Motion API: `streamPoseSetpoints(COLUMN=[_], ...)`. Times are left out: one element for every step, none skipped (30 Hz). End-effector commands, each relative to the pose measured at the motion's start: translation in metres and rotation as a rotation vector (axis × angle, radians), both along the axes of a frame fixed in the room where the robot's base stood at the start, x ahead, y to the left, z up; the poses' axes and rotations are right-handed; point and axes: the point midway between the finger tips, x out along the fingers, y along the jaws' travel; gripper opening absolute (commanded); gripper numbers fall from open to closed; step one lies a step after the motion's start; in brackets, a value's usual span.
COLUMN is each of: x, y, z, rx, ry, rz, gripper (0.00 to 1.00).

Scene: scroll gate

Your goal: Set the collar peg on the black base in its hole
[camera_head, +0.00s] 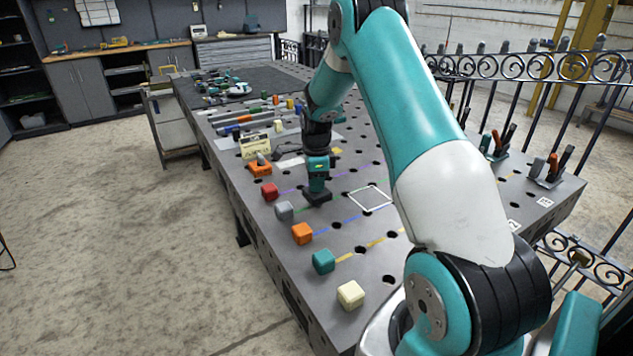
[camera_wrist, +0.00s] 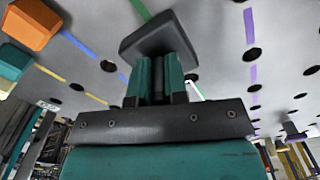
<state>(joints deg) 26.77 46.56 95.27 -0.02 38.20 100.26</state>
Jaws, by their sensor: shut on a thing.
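My gripper (camera_head: 318,184) points straight down over the middle of the table. It is shut on the collar peg, whose dark square base or collar (camera_head: 317,198) shows just below the fingers. In the wrist view the fingers (camera_wrist: 160,75) close on the peg's dark flat block (camera_wrist: 158,36). Any shank under the block is hidden. The block is at or just above the table top; I cannot tell whether it touches. Several dark round holes dot the table, one of them (camera_wrist: 253,54) to the right of the block in the wrist view.
The grey table (camera_head: 420,250) has a row of coloured blocks along its near left edge: red (camera_head: 269,191), grey (camera_head: 284,210), orange (camera_head: 302,233), teal (camera_head: 323,261) and cream (camera_head: 350,295). A white square outline (camera_head: 370,198) lies right of my gripper. Tools crowd the far end.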

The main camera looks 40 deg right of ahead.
Motion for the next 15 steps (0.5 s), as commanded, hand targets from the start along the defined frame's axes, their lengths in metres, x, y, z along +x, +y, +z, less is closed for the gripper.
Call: streamPoseSetpoints(x=[0.0005,0.0005,0.0005,0.0005,0.0005,0.0005,0.0005,0.0005,0.0005,0.0005,0.0005,0.0005,0.0005,0.0005,0.0005], y=[-0.0002,-0.0002,-0.0002,-0.0002,-0.0002,-0.0003,-0.0003,-0.0003,-0.0003,-0.0003,-0.0003,-0.0003,-0.0003,-0.0003,-0.0003], z=[-0.0009,-0.0014,-0.0022,-0.0028,-0.0033,-0.0041,-0.0047,-0.0052,-0.006,-0.0066,-0.0071,-0.0079,-0.0084,-0.009,-0.0097], rx=[-0.001,-0.001,-0.001,-0.001,-0.001,-0.001,-0.001,-0.001,-0.001,-0.001,-0.001,-0.001,-0.001,-0.001,-0.001], ry=[-0.002,-0.002,-0.002,-0.002,-0.002,-0.002,-0.002,-0.002,-0.002,-0.002,-0.002,-0.002,-0.002,-0.002,-0.002], rz=[0.0,0.0,0.0,0.0,0.0,0.0,0.0,0.0,0.0,0.0,0.0,0.0,0.0,0.0,0.0], gripper=[0.0,0.0,0.0,0.0,0.0,0.0,0.0,0.0,0.0,0.0,0.0,0.0,0.0,0.0,0.0])
